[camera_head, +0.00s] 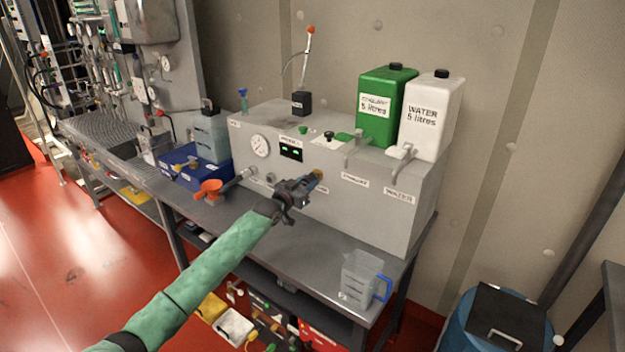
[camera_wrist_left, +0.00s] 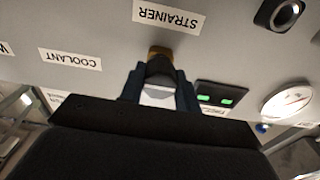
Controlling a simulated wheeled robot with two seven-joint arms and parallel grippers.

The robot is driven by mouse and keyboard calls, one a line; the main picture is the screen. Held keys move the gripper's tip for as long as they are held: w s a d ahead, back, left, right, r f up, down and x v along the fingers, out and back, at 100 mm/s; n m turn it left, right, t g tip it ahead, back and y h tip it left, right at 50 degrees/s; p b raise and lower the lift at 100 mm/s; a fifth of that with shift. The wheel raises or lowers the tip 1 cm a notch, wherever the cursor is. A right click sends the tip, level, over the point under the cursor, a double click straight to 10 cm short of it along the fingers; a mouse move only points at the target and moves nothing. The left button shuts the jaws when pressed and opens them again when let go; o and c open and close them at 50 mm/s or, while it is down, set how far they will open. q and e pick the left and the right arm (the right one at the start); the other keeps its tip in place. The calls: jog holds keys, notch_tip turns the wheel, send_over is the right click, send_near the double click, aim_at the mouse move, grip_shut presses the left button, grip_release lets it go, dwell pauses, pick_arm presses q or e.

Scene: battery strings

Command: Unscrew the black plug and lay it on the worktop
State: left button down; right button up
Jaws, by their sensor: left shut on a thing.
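The black plug (camera_wrist_left: 160,70) sits at a brass fitting (camera_wrist_left: 158,51) on the front of the grey machine, next to the STRAINER label (camera_wrist_left: 168,16). My left gripper (camera_wrist_left: 159,86) is shut on the plug, one dark finger on each side of it. In the head view my left gripper (camera_head: 308,184) points at the machine front, and the brass (camera_head: 318,174) shows just past its tips; the plug is mostly hidden there. I cannot tell whether the plug is still threaded in. The grey worktop (camera_head: 300,252) runs below the machine. My right gripper is out of view.
A clear jug (camera_head: 360,276) with a blue handle stands at the worktop's right front. Green (camera_head: 382,108) and white (camera_head: 431,118) canisters stand on the machine. The worktop between funnel and jug is clear.

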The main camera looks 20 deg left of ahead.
pick_arm(q)
jog(key=shift+s+a+f, duration=0.1)
jog(key=shift+s+f, duration=0.1)
jog(key=shift+s, duration=0.1)
jog(key=shift+s+a+r, duration=0.25)
jog(key=shift+s+a, duration=0.05)
jog(key=shift+s, duration=0.25)
jog(key=shift+f+p, duration=0.1)
jog(key=shift+p, duration=0.2)
jog(key=shift+s, duration=0.4)
jog(key=shift+s+a, duration=0.15)
jog(key=shift+s, duration=0.1)
jog(key=shift+p+v, duration=1.05)
jog(key=shift+v, duration=1.4)
